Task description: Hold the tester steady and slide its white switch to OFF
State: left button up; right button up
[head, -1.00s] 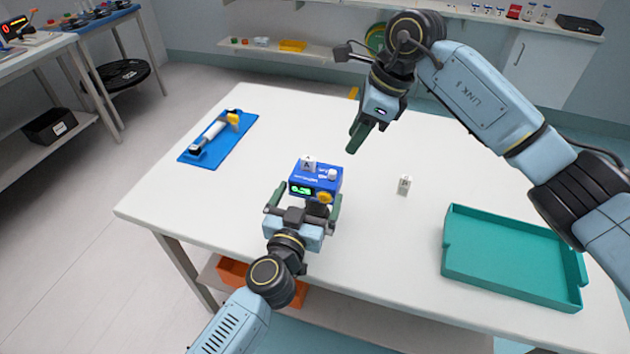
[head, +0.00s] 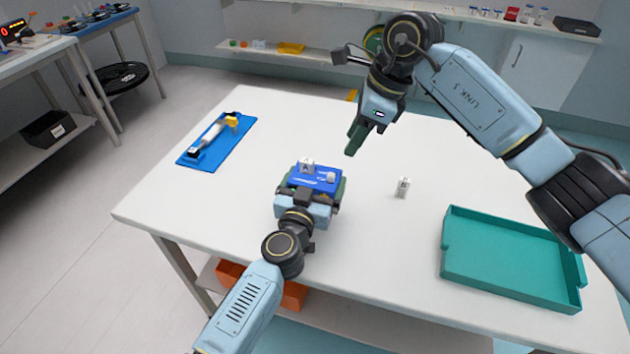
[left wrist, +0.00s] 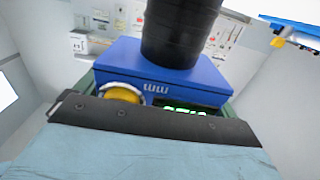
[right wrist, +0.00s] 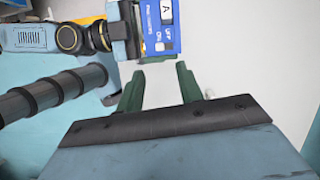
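The tester is a blue box (head: 318,186) on the table's near middle. A white tag marked A (head: 307,166) and the small white switch (head: 331,177) are on its top. In the left wrist view, a yellow knob (left wrist: 122,92) and green display (left wrist: 185,109) are partly hidden. My right gripper (right wrist: 160,75) is open and empty, above and behind the tester.
A teal tray (head: 447,262) lies at the table's right, and a blue mat (head: 235,147) with a white-and-yellow tool at the left.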

jog(key=shift+f, duration=0.1)
jog(key=c, duration=0.3)
jog(key=f+y, duration=0.1)
jog(key=s+a+f+m+y, duration=0.1)
jog(key=s+a+f, duration=0.1)
jog(key=shift+s+f+m+g+y, duration=0.1)
jog(key=shift+f+m+g+y, duration=0.1)
jog(key=shift+m+g+y, duration=0.15)
grip_shut()
jog(key=s+a+f+m+y, duration=0.1)
jog(key=s+f+m+y, duration=0.2)
jog(key=m+y, duration=0.15)
jog(key=s+d+f+m+t+y, duration=0.1)
jog(key=d+m+t, duration=0.3)
jog(key=m, duration=0.4)
jog(key=s+d+f+m+t+y, duration=0.1)
jog(key=d+f+m+t+y, duration=0.2)
jog(key=d+m+t, duration=0.2)
jog(key=shift+s+d+f+m, duration=0.15)
jog(key=shift+s+f+m, duration=0.25)
jog(key=shift+m, duration=1.1)
